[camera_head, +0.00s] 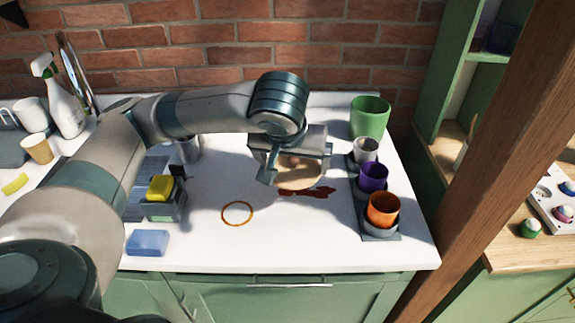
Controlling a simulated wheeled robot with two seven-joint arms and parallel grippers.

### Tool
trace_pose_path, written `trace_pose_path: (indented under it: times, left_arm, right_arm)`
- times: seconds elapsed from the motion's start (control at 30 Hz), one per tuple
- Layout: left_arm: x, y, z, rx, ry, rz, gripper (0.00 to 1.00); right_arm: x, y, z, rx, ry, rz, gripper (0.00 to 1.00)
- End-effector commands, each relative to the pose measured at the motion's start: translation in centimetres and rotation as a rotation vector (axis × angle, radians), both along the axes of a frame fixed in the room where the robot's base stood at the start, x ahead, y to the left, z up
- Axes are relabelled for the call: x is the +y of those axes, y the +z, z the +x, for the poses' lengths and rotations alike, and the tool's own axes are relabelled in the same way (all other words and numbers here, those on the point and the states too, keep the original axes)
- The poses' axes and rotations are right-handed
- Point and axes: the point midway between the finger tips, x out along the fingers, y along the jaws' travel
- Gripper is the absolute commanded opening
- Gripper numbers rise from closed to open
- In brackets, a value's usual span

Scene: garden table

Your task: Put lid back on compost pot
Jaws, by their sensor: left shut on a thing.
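My left gripper (292,178) reaches in over the white counter and is shut on a round, flat, tan thing (302,168), which looks like the lid. The gripper partly hides it. A green pot (370,118), open at the top, stands at the back right of the counter, apart from the gripper and to its right. It may be the compost pot; I cannot tell for sure. My right gripper is not in view.
A dark red-brown stain (308,192) and an orange ring (237,213) mark the white counter (290,240). Silver, purple (373,177) and orange (383,209) cups stand along the right. A yellow sponge (160,188) sits in a caddy at left, near a blue block (147,243).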

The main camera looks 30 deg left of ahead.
Motion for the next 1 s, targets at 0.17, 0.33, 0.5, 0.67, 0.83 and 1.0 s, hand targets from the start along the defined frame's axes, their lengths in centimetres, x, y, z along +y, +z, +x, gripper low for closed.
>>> trace_pose_path:
  times: [0.17,0.33,0.5,0.67,0.83,1.0]
  left_arm:
    - [0.2,-0.2,0.1,0.0,0.0,-0.001,0.7]
    - [1.1,-1.0,0.3,0.001,0.001,-0.003,0.7]
    - [2.9,-2.3,0.8,0.003,0.003,-0.003,0.7]
    - [4.8,-3.4,1.2,0.003,0.004,-0.001,0.7]
    - [8.2,-5.0,2.1,0.003,0.007,0.003,0.7]
    - [10.5,-6.5,2.8,0.003,0.003,0.002,0.7]
  right_arm:
    - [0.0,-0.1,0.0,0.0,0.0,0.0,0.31]
    - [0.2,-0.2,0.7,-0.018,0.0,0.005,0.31]
    - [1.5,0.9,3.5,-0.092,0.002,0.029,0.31]
    - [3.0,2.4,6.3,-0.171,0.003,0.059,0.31]
    - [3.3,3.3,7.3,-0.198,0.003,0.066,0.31]
    - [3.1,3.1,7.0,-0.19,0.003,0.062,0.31]
